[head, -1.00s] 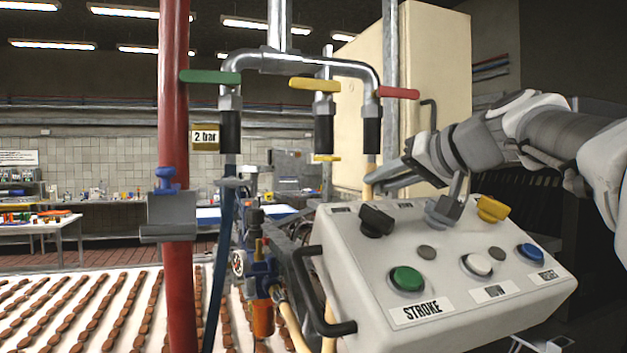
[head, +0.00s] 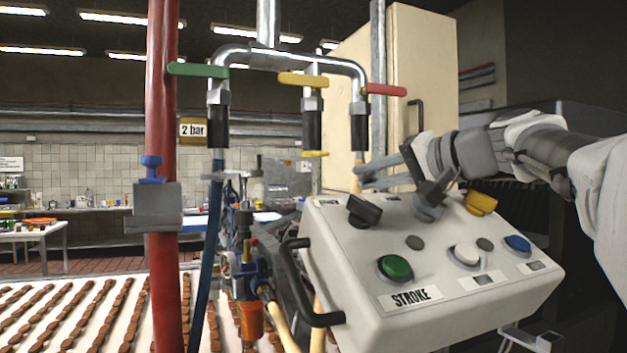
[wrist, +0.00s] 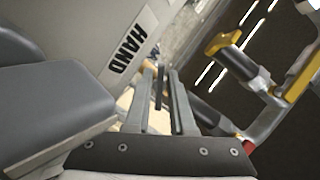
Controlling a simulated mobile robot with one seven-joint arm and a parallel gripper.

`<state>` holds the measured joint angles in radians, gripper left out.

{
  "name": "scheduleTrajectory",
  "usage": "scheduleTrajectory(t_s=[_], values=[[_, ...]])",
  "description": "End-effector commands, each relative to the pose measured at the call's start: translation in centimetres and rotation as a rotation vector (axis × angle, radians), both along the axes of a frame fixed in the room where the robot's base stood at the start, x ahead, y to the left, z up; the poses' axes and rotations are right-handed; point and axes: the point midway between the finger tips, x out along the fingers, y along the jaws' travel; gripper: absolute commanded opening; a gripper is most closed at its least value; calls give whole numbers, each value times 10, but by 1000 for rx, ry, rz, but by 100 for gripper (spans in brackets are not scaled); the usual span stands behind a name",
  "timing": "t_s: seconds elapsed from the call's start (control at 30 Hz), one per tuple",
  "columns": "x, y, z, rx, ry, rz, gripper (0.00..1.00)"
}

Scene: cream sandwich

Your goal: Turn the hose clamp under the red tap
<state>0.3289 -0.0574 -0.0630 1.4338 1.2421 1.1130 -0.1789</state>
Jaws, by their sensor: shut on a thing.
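The red tap (head: 386,90) is the right one of three taps on the chrome pipe, and its handle points right. A black sleeve (head: 359,131) hangs below it, with a tan hose (head: 356,183) under the sleeve. My gripper (head: 362,173) reaches in from the right, its fingertips at the hose just below this sleeve. In the wrist view, my gripper (wrist: 162,72) has its two fingers close together around a thin dark piece (wrist: 160,88). I take this for the clamp's tab; the fingers hide most of the clamp. A red end of the tap (wrist: 248,147) shows at the right.
The control box (head: 430,270) with knobs and buttons stands close below my arm. The yellow tap (head: 303,80) and its yellow clamp tab (head: 314,153) are left of my fingertips. A cream cabinet (head: 430,60) is behind. A red pipe (head: 160,100) stands at left.

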Motion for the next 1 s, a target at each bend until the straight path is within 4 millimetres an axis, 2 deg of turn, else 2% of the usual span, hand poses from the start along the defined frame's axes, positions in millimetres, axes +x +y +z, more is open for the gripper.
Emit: scheduleTrajectory(t_s=[0.57,0.6,0.67,1.0], values=[[0,0,1,36,11,-1,0],[0,0,1,36,10,0,29],[0,0,1,36,10,0,40],[0,0,0,34,11,0,40]])
